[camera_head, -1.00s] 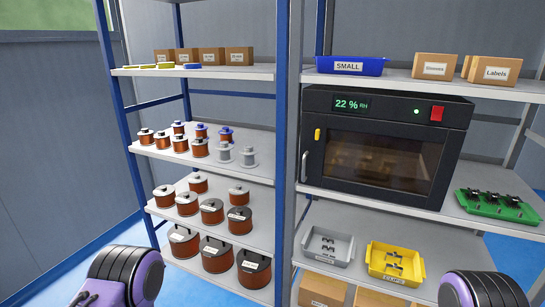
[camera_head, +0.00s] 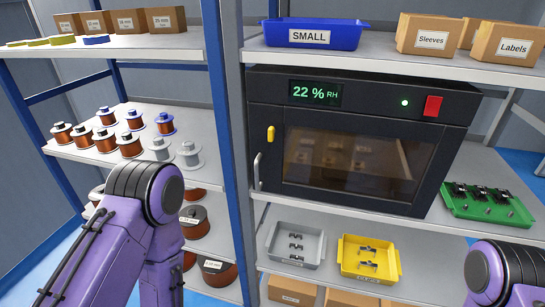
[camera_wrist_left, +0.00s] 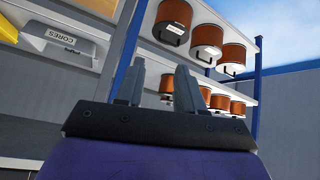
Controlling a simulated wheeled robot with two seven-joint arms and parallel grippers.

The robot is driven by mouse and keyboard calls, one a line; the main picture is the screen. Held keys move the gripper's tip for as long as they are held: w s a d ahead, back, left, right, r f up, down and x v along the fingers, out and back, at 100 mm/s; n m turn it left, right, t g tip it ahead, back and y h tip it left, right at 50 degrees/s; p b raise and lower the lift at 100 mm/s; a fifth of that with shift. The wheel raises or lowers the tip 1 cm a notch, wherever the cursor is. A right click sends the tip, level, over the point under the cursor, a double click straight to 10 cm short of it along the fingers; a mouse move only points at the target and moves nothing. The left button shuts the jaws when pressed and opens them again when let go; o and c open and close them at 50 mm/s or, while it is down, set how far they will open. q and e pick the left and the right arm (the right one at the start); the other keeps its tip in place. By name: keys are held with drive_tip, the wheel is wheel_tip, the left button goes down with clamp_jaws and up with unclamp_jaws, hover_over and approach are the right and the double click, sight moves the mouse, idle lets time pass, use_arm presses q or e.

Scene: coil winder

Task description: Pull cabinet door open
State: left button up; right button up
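The black cabinet (camera_head: 362,87) stands on the middle right shelf, with a 22 % RH display. Its dark glass door (camera_head: 345,165) looks shut. A grey vertical handle (camera_head: 257,172) is at the door's left edge, below a yellow tab (camera_head: 270,133). My left arm rises at lower left in the head view; its gripper is hidden there. In the left wrist view my left gripper (camera_wrist_left: 160,75) has its fingers apart with nothing between them. The cabinet is not seen in that view. My right arm shows at lower right, its gripper out of sight.
A blue SMALL bin (camera_head: 315,34) and cartons (camera_head: 430,33) sit above the cabinet. A green tray (camera_head: 488,204) is right of it. A grey bin (camera_head: 295,245) and yellow bin (camera_head: 370,258) are below.

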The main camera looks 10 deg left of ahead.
use_arm(q)
drive_tip(key=w+d+r+m+t+h+p, duration=0.1)
drive_tip(key=w+d+r+m+t+p, duration=0.3)
drive_tip(key=r, duration=0.6)
drive_tip(key=w+r+t+h, duration=0.2)
drive_tip(key=w+r, duration=0.5)
drive_tip(key=r, duration=0.3)
drive_tip(key=m+t+h+p, duration=0.2)
drive_tip(key=m+t+h, duration=0.1)
drive_tip(key=t, duration=0.1)
approach(256, 172)
use_arm(e)
wheel_tip(256, 172, up, 8)
use_arm(q)
drive_tip(key=b+x, duration=0.4)
drive_tip(key=x, duration=0.4)
drive_tip(key=shift+w+b, duration=0.15)
drive_tip(key=shift+b, duration=0.25)
drive_tip(key=shift+w+d, duration=0.1)
drive_tip(key=shift+w, duration=0.25)
use_arm(e)
drive_tip(key=f, duration=0.4)
drive_tip(key=shift+s+f, duration=0.1)
drive_tip(key=shift+s, duration=0.1)
use_arm(q)
clamp_jaws()
